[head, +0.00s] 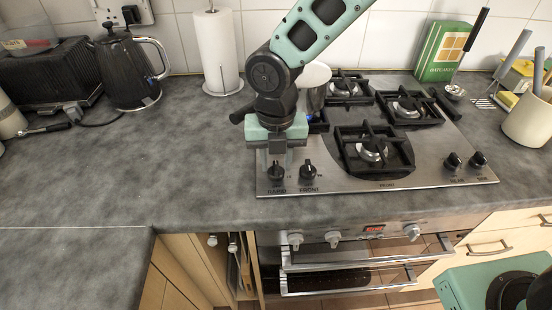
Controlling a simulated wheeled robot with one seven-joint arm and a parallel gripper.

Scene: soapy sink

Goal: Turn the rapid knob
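The rapid knob (277,172) is a dark knob at the front left corner of the steel hob (440,178), with its printed label just in front of it. My gripper (277,160) points down right over and behind this knob, its fingertips close to the knob's top. I cannot tell whether the fingers touch the knob or how far apart they are. The front knob (308,171) stands just to the right, clear of the fingers. Two more dark knobs (453,161) sit at the hob's right front.
A pale pot (314,80) stands behind my arm on the left side of the hob, with a small blue glow below it. Several black pan supports (375,150) cover the burners. A paper towel roll (218,50) and black kettle (128,72) stand left. The left worktop (130,165) is clear.

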